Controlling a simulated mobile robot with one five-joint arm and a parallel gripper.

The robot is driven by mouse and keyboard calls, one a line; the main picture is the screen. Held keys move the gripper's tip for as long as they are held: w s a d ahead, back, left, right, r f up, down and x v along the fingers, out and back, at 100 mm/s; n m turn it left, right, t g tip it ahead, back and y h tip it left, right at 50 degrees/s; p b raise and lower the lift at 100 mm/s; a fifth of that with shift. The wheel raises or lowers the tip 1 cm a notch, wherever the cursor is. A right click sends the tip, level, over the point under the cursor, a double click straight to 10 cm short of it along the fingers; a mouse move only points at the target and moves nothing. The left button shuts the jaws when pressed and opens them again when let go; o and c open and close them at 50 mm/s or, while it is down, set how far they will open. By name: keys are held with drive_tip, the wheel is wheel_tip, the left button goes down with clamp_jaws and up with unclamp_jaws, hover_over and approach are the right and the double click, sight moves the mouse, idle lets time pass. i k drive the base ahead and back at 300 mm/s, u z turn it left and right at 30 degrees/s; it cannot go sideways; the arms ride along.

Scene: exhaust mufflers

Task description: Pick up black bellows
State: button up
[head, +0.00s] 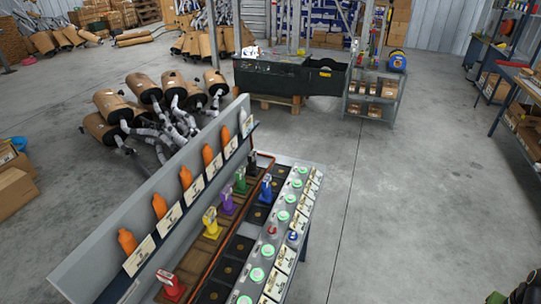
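A small black upright piece (252,163), which looks like the black bellows, stands at the far end of a row of coloured pieces on the narrow bench. It has a pale label on top. Its lower part is hard to make out at this size. A green piece (240,181) stands just nearer, and a blue piece (266,188) stands apart to the right. I cannot make out my gripper in the head view. A dark shape cut off at the bottom right corner shows no fingers.
Purple (227,200), yellow (210,223) and red (173,287) pieces stand in the same row. A grey upright board (150,205) with orange bottles runs along the bench's left side. A panel with green-lit buttons (264,250) lines the right. Clear floor (410,200) lies right of the bench.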

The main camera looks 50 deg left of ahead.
sight(252, 171)
drive_tip(key=z, duration=0.05)
drive_tip(key=i, duration=2.35)
drive_tip(key=u, duration=1.8)
drive_tip(key=k, duration=0.15)
drive_tip(key=u, duration=2.4)
drive_tip(key=i, duration=1)
drive_tip(key=u, duration=0.35)
